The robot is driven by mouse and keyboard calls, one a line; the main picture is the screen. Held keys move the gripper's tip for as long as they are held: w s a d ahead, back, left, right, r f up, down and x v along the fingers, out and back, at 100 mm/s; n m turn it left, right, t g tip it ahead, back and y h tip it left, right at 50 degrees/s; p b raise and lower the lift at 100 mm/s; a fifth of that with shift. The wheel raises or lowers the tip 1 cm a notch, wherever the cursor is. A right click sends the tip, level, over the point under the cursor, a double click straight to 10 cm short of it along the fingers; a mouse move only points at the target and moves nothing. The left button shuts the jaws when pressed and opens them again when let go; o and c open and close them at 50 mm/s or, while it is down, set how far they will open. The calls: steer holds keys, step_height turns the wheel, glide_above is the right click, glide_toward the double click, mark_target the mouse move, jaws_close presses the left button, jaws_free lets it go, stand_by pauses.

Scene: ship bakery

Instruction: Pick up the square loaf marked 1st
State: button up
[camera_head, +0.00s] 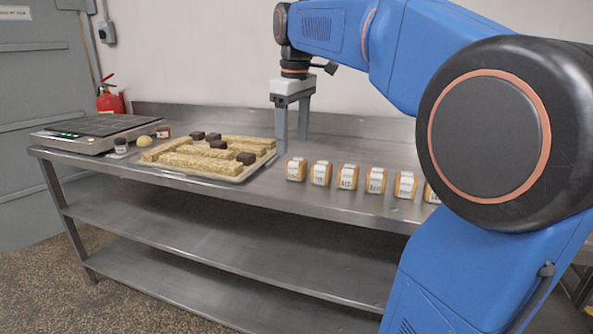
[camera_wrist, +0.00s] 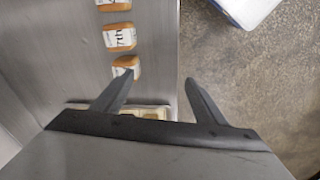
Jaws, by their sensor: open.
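A row of small square loaves with white labels stands on the steel table. In the head view the leftmost loaf (camera_head: 296,170) is closest to my gripper (camera_head: 292,145), and the rightmost one (camera_head: 432,194) is partly hidden by my arm. Their labels are too small to read there, so I cannot tell which is marked 1st. In the wrist view one loaf (camera_wrist: 121,37) reads "7th". Another loaf (camera_wrist: 127,64) lies beside the left fingertip, its label unreadable. My gripper (camera_wrist: 158,77) is open, pointing down, with nothing between its fingers.
A tray (camera_head: 240,179) of long loaves and dark cubes lies left of the row. A flat scale-like device (camera_head: 95,131) stands at the table's left end. The steel table (camera_head: 310,201) is bare along its front edge. In the wrist view the floor (camera_wrist: 270,90) shows beyond that edge.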

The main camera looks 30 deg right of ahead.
step_height(320, 180, up, 5)
steer(key=n+g, duration=0.1)
steer(key=n, duration=0.1)
glide_above(297, 160)
steer(key=f, duration=1.1)
steer(key=shift+d+f, duration=0.2)
steer(key=shift+a+f, duration=0.15)
steer(key=shift+f, duration=1.25)
steer(key=shift+a+f, duration=0.1)
steer(key=shift+f, duration=1.3)
steer(key=c, duration=1.1)
